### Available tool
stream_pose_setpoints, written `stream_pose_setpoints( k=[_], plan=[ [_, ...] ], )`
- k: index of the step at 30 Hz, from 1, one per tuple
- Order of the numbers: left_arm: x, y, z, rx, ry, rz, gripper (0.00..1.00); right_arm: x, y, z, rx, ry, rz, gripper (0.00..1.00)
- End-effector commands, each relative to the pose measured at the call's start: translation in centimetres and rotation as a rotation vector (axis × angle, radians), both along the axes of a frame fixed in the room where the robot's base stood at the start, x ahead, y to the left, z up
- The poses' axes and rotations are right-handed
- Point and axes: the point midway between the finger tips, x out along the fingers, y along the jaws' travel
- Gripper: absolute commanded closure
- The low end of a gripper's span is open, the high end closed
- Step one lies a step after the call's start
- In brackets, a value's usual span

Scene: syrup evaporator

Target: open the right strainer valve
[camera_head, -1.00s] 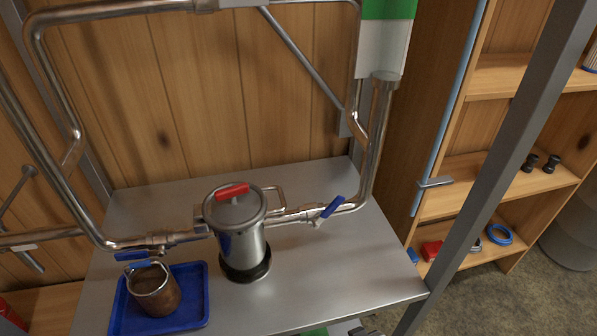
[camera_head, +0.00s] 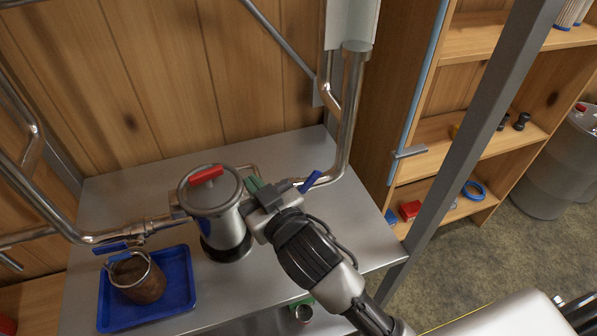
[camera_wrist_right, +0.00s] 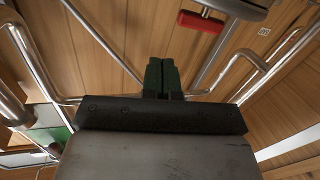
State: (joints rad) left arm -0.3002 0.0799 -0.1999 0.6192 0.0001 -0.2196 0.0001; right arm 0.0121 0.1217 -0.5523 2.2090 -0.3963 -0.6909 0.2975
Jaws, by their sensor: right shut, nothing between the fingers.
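The right strainer valve has a blue lever (camera_head: 311,181) on the steel pipe to the right of the strainer (camera_head: 219,218). The lever slants up to the right, at an angle to the pipe. My right gripper (camera_head: 256,185) is shut and empty. Its green fingertips are close to the strainer's right side, left of the blue lever. The gripper body hides the valve body and part of the pipe. In the right wrist view the closed fingertips (camera_wrist_right: 162,75) show with nothing between them; the blue lever is not seen there. My left gripper is not in view.
The strainer's lid has a red handle (camera_head: 207,175). A grey post (camera_head: 470,130) and wooden shelves (camera_head: 522,141) stand to the right.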

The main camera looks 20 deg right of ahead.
Motion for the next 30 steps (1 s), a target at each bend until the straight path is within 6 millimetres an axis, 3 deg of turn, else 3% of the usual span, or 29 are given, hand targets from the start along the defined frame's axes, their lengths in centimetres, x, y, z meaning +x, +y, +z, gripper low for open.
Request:
stream_pose_setpoints(
  k=[1, 4, 6, 8, 11, 14, 15, 17, 19, 22, 25, 28, 29, 30],
  plan=[
    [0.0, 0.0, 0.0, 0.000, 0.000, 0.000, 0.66, 0.6, 2.4, 2.9, 0.007, -0.133, 0.066, 1.00],
    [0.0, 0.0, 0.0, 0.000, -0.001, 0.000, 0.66, 0.0, 8.0, 8.7, 0.014, -0.430, 0.249, 1.00],
    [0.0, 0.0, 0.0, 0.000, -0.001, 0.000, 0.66, -2.0, 12.3, 12.1, -0.002, -0.648, 0.423, 1.00],
    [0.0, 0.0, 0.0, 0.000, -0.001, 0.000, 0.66, -4.4, 15.7, 13.9, -0.033, -0.816, 0.593, 1.00],
    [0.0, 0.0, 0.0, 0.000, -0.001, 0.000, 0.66, -9.1, 20.4, 14.4, -0.134, -1.056, 0.913, 1.00],
    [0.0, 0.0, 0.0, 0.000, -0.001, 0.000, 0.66, -13.1, 23.3, 11.7, -0.306, -1.218, 1.270, 1.00],
    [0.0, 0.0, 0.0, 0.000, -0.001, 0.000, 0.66, -14.2, 23.8, 9.9, -0.397, -1.255, 1.418, 1.00],
    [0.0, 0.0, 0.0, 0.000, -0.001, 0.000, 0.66, -14.9, 23.8, 6.9, -0.559, -1.276, 1.640, 1.00],
    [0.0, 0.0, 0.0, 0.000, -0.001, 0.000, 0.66, -14.4, 22.5, 3.1, -0.791, -1.236, 1.891, 1.00],
    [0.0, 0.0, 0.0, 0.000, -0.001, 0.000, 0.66, -10.9, 18.6, -1.2, -1.188, -1.038, 2.198, 1.00],
    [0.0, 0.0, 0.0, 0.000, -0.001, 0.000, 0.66, -5.5, 12.8, -2.7, -1.612, -0.679, 2.385, 1.00],
    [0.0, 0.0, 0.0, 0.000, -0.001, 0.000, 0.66, -0.4, 7.0, -1.0, -1.965, -0.243, 2.420, 1.00],
    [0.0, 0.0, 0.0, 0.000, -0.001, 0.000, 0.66, 0.9, 5.5, -0.2, 2.019, 0.116, -2.377, 1.00],
    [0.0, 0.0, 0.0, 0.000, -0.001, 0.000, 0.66, 2.2, 3.8, 1.0, 2.059, -0.034, -2.294, 1.00]
  ],
)
